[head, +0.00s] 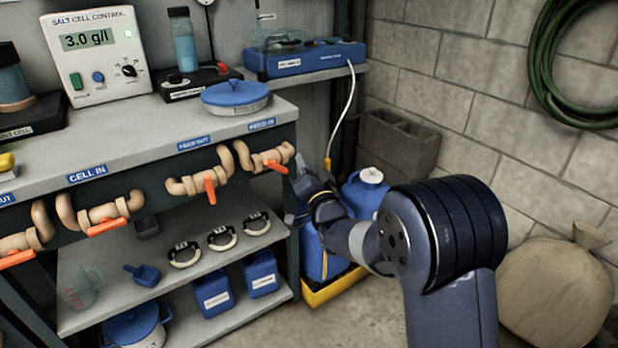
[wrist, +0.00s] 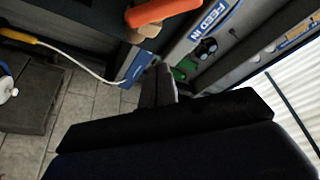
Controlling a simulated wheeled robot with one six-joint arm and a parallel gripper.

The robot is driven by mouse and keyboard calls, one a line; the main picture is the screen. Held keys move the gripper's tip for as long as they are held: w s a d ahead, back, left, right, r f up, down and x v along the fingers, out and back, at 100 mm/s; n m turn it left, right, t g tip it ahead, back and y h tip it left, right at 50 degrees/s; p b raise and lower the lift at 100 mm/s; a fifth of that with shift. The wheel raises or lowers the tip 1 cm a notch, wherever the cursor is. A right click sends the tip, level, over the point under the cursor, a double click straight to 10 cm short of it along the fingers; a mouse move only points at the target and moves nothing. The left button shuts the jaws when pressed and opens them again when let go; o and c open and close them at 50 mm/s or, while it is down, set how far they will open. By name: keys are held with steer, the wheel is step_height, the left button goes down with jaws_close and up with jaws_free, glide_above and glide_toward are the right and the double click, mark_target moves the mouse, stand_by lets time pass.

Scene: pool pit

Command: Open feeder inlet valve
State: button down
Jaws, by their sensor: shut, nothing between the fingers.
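The feeder inlet valve (head: 256,160) is a tan pipe fitting under the FEED IN label (head: 262,125), at the right end of the bench front. Its orange handle (head: 277,167) points right and slightly down, at an angle to the pipe. In the wrist view the orange handle (wrist: 165,11) crosses the top edge, beside the FEED IN label (wrist: 214,16). My gripper (head: 303,172) is just right of the handle. In the wrist view its fingers (wrist: 158,84) are together and empty, with a visible gap to the handle. The wrist housing hides the lower part of that view.
Other orange-handled valves line the bench front to the left; the nearest handle (head: 210,190) hangs down. A blue-and-white jug (head: 363,193) in a yellow tray (head: 330,289) stands behind my gripper. A white hose (head: 343,110) drops from the blue unit (head: 305,60). A sack (head: 555,287) lies right.

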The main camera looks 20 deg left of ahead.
mark_target(286, 172)
steer(key=shift+w+a+f+b, duration=0.1)
steer(key=shift+a+f+b, duration=0.15)
steer(key=shift+a+f, duration=0.25)
steer(key=shift+a+f+b, duration=0.2)
steer(key=shift+a+f, duration=0.05)
steer(key=shift+a, duration=0.4)
steer(key=shift+w+a+f+b, duration=0.1)
steer(key=shift+a+f+b, duration=0.15)
steer(key=shift+a+f, duration=0.25)
steer(key=shift+s+a+f+m+h+b, duration=0.1)
steer(key=shift+m+h+b, duration=0.1)
steer(key=shift+m+b, duration=0.3)
steer(key=shift+a+f+m+h+b, duration=0.1)
steer(key=shift+m+h+b, duration=0.1)
steer(key=shift+m, duration=0.5)
steer(key=m, duration=0.1)
steer(key=m+h+b, duration=0.1)
steer(key=shift+s+f+m+b, duration=0.1)
steer(key=shift+f+m+b, duration=0.2)
steer(key=shift+m, duration=0.1)
steer(key=m, duration=0.1)
steer(key=m+h+b, duration=0.1)
steer(key=m, duration=0.1)
steer(key=m+g+b, duration=0.1)
steer(key=shift+s+a+f+m, duration=0.2)
steer(key=shift+f+m, duration=0.05)
steer(key=shift+m, duration=0.15)
